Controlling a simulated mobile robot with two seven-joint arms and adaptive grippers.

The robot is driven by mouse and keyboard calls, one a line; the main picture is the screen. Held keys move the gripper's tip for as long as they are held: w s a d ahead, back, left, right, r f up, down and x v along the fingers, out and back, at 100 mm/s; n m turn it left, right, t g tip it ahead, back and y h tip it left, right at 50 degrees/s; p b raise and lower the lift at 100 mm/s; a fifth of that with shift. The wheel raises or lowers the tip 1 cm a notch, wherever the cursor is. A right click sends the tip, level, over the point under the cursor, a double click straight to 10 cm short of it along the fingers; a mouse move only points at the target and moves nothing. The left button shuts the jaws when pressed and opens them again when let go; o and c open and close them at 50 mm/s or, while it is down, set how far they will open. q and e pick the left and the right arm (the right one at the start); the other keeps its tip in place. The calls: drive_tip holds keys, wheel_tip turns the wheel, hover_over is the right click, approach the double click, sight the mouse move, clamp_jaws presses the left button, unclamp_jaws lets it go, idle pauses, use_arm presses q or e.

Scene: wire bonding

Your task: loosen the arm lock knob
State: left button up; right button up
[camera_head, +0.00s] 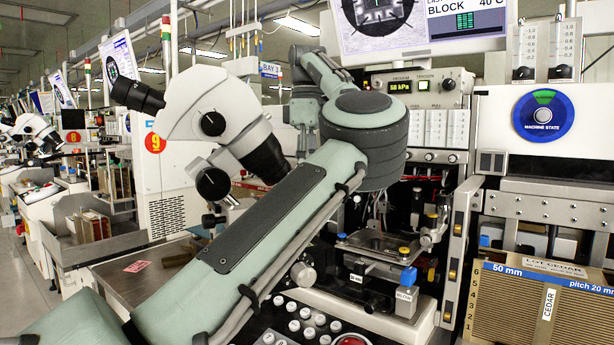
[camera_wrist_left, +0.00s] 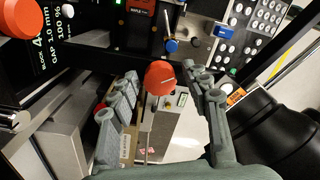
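An orange-red round knob (camera_wrist_left: 160,78) with a white mark line on its face shows in the left wrist view, on a thin stem above a light metal block. It carries no readable name, so I cannot tell for sure that it is the arm lock knob. My left gripper (camera_wrist_left: 166,82) is open, one grey finger on each side of this knob, with visible gaps between. I cannot tell how deep the fingertips are relative to it. In the head view my left arm crosses the middle and hides much of the bonder; its gripper is hidden. My right gripper is not in view.
A larger red knob (camera_wrist_left: 16,18) and a blue-capped lever (camera_wrist_left: 170,45) are near in the left wrist view. In the head view the microscope (camera_head: 205,110) stands close to my arm. A work stage (camera_head: 380,245) and a brown slotted magazine (camera_head: 540,305) are at the right.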

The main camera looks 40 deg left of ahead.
use_arm(q)
drive_tip(key=shift+r, duration=0.15)
drive_tip(key=shift+r, duration=3.75)
drive_tip(key=shift+s+f, duration=0.1)
drive_tip(key=shift+f, duration=0.05)
